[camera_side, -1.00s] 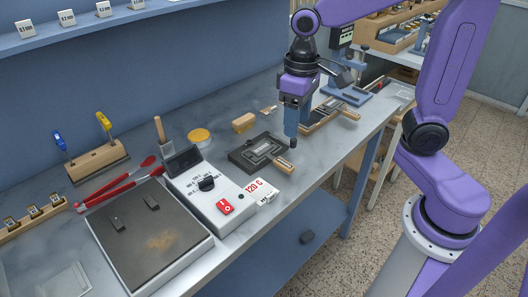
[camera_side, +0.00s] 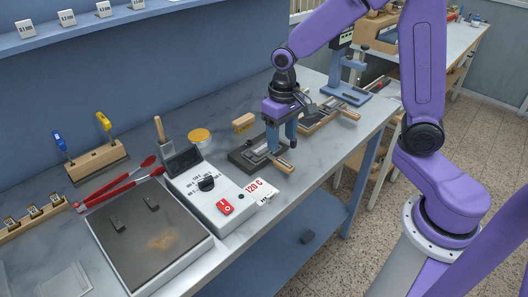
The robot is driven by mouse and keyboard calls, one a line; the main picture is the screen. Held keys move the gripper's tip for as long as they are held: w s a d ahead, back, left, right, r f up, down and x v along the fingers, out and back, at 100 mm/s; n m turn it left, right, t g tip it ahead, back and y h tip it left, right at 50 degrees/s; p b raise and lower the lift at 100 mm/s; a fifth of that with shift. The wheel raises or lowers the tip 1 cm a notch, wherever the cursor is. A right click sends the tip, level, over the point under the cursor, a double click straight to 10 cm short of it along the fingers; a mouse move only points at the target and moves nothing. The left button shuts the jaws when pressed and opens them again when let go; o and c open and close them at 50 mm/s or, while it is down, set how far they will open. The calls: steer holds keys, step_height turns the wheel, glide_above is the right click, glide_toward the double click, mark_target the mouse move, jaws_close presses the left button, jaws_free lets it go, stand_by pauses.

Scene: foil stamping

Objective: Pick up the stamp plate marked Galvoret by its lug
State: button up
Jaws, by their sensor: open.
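A dark flat block (camera_side: 243,160) lies on the bench right of the white control box, with lighter grey metal parts on its top and a wooden piece (camera_side: 285,166) at its right end. My gripper (camera_side: 281,147) is open, pointing down, with its two blue fingers low over this block. The fingers and wrist cover much of its top, and I cannot tell whether they touch anything. A second wooden-handled dark tool (camera_side: 318,119) lies farther back. No Galvoret mark is readable, and I cannot tell which piece bears it or make out its lug.
Red tongs (camera_side: 115,187), a brush (camera_side: 160,130), a yellow-lidded tin (camera_side: 199,136) and a tan block (camera_side: 243,122) are nearby. A blue press (camera_side: 345,90) stands behind.

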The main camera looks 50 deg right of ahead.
mark_target(281, 161)
steer(key=shift+w+d+f, duration=0.1)
steer(key=shift+d+f, duration=0.05)
steer(key=shift+f, duration=1.85)
steer(key=shift+w+d+f, duration=0.1)
steer(key=shift+f, duration=1.85)
jaws_close()
